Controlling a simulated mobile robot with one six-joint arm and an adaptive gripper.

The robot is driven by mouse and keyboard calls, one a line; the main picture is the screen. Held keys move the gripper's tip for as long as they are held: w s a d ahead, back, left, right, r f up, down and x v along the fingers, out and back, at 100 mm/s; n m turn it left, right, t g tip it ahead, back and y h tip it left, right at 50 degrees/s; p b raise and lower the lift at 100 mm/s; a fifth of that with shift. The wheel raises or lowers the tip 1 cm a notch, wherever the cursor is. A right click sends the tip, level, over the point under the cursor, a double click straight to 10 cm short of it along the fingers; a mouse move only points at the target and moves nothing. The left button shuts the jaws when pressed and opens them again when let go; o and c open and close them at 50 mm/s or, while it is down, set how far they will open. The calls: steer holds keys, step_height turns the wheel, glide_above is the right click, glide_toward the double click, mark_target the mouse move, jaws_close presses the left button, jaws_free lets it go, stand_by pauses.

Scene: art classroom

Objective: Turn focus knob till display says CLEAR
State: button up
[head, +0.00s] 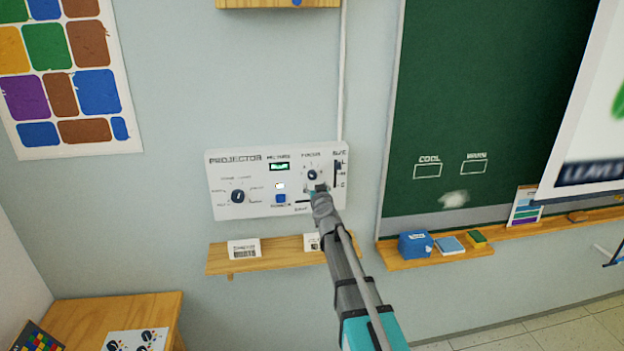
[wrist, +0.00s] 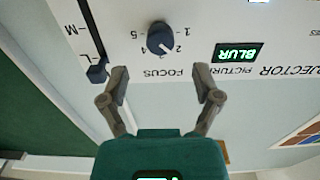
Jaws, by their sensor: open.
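The white projector panel (head: 225,180) is mounted on the wall in the head view. Its focus knob (head: 312,175) is a dark dial at the panel's upper right. In the wrist view, upside down, the focus knob (wrist: 160,38) has a pale pointer and a numbered scale around it. The picture display (wrist: 237,53) reads BLUR in green letters; it also shows in the head view (head: 279,167). My gripper (wrist: 162,75) is open and empty, its fingers apart from the knob, with the knob roughly centred beyond the fingertips.
A size slider (wrist: 97,70) sits beside the focus knob. Another dial (head: 238,196) and a blue button (head: 281,198) are also on the panel. A wooden shelf (head: 280,260) with label cards is below. The chalkboard (head: 480,110) is to the right.

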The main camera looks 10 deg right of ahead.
mark_target(313, 177)
steer(key=shift+w, duration=3)
jaws_close()
